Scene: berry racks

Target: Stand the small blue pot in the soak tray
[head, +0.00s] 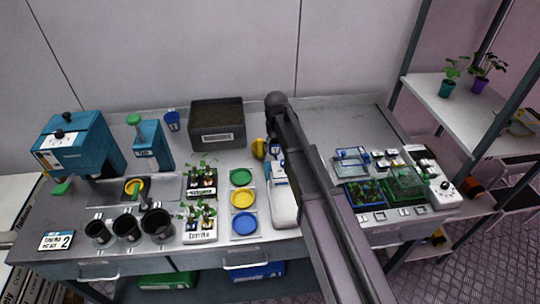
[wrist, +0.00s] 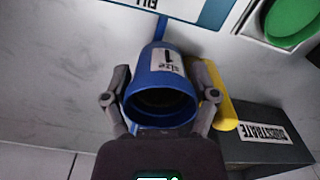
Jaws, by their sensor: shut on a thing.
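The small blue pot (wrist: 160,88), with a white label reading "size 1", is between the two fingers of my gripper (wrist: 160,112) in the wrist view. The fingers are shut on its sides and its open mouth faces the camera. In the head view, my arm covers most of the gripper, and only a bit of blue (head: 274,148) shows beside it. A white, blue-edged thing (wrist: 205,10) with a partly cut-off label like "FILL" lies beyond the pot. I cannot tell whether it is the soak tray. It seems to be the long white thing (head: 283,200) in the head view.
A yellow cylinder (wrist: 224,95) stands close beside the right finger, next to the dark substrate box (head: 217,136). Green, yellow and blue discs (head: 243,198) lie left of the arm. Another blue cup (head: 172,121) stands at the back left. Black pots (head: 127,228) line the front left.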

